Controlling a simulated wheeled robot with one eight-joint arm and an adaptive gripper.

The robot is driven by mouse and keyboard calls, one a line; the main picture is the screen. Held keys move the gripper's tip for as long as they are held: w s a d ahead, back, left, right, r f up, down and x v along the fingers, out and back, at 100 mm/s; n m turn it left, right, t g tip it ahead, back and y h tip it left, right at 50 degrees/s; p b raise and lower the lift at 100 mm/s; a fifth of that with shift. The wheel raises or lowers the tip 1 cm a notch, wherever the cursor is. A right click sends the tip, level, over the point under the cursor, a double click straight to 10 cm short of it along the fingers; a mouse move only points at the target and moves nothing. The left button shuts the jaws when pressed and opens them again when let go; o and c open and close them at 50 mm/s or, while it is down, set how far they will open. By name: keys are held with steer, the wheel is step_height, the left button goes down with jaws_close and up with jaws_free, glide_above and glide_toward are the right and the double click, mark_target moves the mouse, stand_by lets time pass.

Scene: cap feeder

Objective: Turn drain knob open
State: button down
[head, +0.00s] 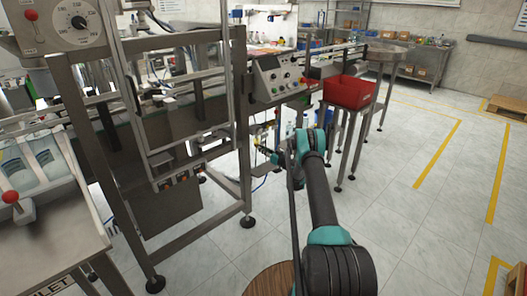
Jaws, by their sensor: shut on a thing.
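My arm reaches forward and to the left, low beside the machine's steel frame. My gripper (272,156) is at its far end, below the control box, and looks small and dark. It is shut on the drain knob, which is too small and too covered by my gripper to make out clearly. Small yellowish fittings (257,139) show just above and left of my gripper. How far the knob is turned cannot be seen.
A control box (276,77) with buttons hangs above my gripper. A red bin (349,91) stands on a steel stand to the right. A frame leg (243,150) is close on the left. A round wooden top (268,281) is at the bottom.

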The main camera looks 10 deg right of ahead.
steer(key=shift+r+m+g, duration=0.1)
steer(key=shift+m+g, duration=0.3)
steer(key=shift+m, duration=8)
steer(key=c, duration=1.3)
jaws_free()
steer(key=shift+c, duration=0.2)
steer(key=v, duration=1.2)
